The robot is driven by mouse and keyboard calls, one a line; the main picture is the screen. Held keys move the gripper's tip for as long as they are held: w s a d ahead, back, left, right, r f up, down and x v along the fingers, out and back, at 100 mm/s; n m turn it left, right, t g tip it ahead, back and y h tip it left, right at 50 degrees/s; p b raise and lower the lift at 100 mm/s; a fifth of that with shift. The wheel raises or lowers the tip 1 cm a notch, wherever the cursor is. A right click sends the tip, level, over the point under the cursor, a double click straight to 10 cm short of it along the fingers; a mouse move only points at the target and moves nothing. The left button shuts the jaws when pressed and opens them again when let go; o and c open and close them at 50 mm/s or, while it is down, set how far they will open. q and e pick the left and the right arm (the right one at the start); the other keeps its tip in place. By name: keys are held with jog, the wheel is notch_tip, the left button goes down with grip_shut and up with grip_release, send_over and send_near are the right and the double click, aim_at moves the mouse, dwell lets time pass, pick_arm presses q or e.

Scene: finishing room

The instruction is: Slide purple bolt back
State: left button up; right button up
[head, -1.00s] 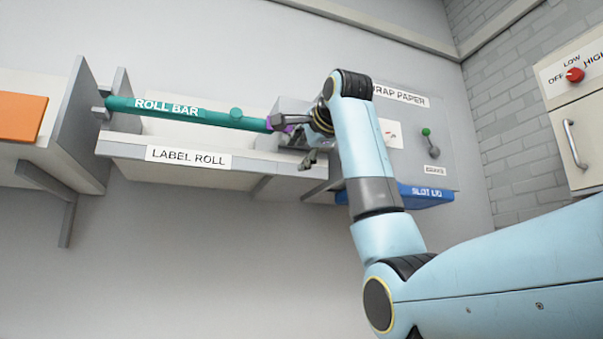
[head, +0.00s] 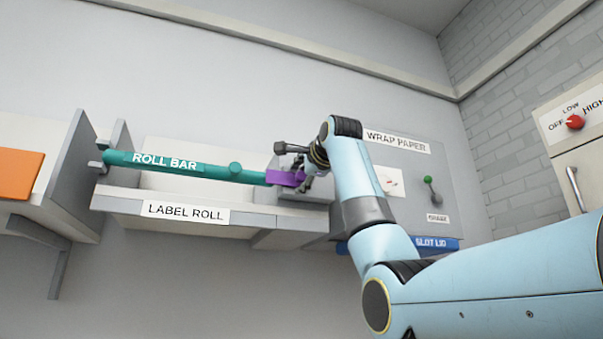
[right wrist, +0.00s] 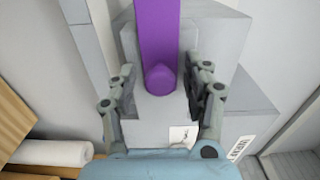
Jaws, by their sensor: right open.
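The purple bolt (head: 284,178) sits at the right end of the green roll bar (head: 180,165), which lies across the label roll shelf. My right gripper (head: 294,163) is at the bolt, one finger above it and the other beside its right end. In the right wrist view the bolt (right wrist: 158,35) runs down from the top edge to a rounded purple end. The fingers of the right gripper (right wrist: 159,82) are open, one on each side of that end, with gaps visible. The left gripper is not in view.
A grey wrap paper panel (head: 408,170) with a green-knobbed lever (head: 432,190) stands right of the gripper. A blue slot lid (head: 440,244) is below it. An orange panel (head: 18,174) is at far left. A white roll (right wrist: 52,152) shows at lower left in the wrist view.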

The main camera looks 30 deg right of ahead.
aim_at(318, 184)
jog(key=shift+c, duration=0.2)
grip_shut()
dwell(0.3)
jog(key=d, duration=0.3)
jog(key=s+d, duration=0.1)
jog(key=d, duration=0.2)
jog(key=shift+s+b, duration=0.15)
jog(key=shift+b, duration=0.2)
jog(key=shift+a, duration=0.25)
jog(key=shift+c, duration=2.4)
grip_release()
jog(key=o, duration=0.5)
jog(key=shift+d, duration=0.3)
jog(key=shift+s+a, duration=0.1)
jog(key=shift+a, duration=0.1)
